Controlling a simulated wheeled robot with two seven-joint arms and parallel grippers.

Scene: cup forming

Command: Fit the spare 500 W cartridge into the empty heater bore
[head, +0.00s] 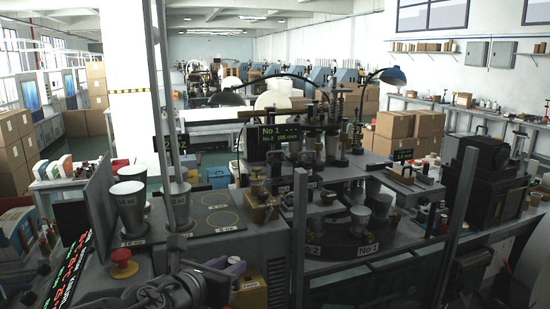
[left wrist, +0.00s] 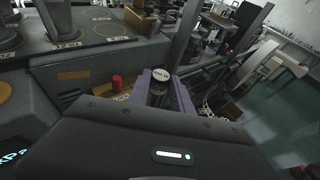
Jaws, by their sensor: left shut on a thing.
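My left gripper (head: 228,267) is low in the head view, in front of the machine's cabinet. In the left wrist view its purple fingers (left wrist: 166,90) are shut around a dark upright cylinder with a pale lettered top (left wrist: 160,74), which appears to be the cartridge; I cannot read the wattage. A yellow box (head: 249,291) is close to the gripper; in the wrist view a red piece (left wrist: 117,83) stands at that box, left of the fingers. The forming machine (head: 335,235) carries No 1 and No 2 stations. I cannot make out the empty heater bore. My right gripper is not in view.
Cups (head: 130,205) stand on the left worktop beside a red button (head: 122,263). Grey upright posts (head: 299,240) rise in front of the machine. A display (head: 279,136) reads No 1 and No 2. A dark machine (head: 482,205) stands at the right.

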